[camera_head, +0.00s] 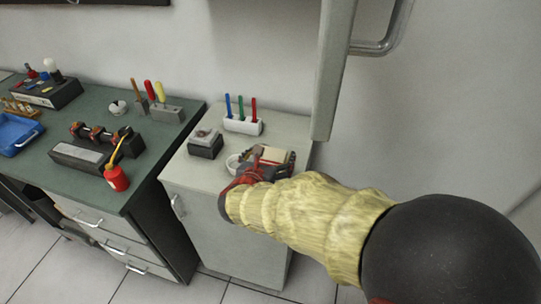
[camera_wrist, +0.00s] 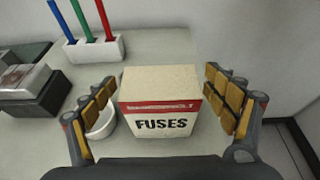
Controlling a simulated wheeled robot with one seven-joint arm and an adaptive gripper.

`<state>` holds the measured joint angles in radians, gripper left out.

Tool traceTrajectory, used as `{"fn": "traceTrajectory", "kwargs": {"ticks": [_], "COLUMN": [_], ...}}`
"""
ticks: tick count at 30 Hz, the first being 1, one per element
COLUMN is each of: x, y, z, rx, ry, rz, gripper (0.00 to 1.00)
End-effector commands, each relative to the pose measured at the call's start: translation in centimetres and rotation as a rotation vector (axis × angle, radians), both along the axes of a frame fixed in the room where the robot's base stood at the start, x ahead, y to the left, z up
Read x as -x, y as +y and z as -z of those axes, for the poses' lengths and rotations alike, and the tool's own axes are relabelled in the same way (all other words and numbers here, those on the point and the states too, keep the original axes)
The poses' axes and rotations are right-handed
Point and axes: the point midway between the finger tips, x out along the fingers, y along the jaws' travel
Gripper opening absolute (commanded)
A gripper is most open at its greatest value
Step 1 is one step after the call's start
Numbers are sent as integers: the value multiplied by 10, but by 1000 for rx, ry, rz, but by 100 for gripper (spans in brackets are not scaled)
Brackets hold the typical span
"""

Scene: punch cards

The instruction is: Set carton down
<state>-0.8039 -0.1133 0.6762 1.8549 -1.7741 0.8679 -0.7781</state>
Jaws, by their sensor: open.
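The carton (camera_wrist: 158,98) is a cream box with a red band and the word FUSES. It stands upright on the light cabinet top (camera_head: 183,172), and its top also shows in the head view (camera_head: 275,154). My gripper (camera_wrist: 160,100) is open, with one finger on each side of the carton. Gaps show between the carton and both fingers. In the head view my gripper (camera_head: 268,163) is at the cabinet's right part, and my arm hides some of the cabinet.
A white bowl (camera_wrist: 101,124) is close by the left finger, partly hidden by it. A white holder (camera_wrist: 93,50) with coloured pens stands behind. A dark box with a clear lid (camera_head: 206,144) is at left. A cabinet with a handle (camera_head: 345,60) hangs at upper right.

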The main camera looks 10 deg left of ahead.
Motion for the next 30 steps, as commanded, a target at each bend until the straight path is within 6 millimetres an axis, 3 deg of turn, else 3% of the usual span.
{"fn": "traceTrajectory", "kwargs": {"ticks": [5,18,24,30], "x": [12,91,107,110], "y": [3,14,15,15], "z": [-10,-43,-49,-49], "rx": [0,0,1,0], "ry": [0,-1,0,1], "rz": [-3,-4,-1,0], "gripper": [86,86,86,86]}}
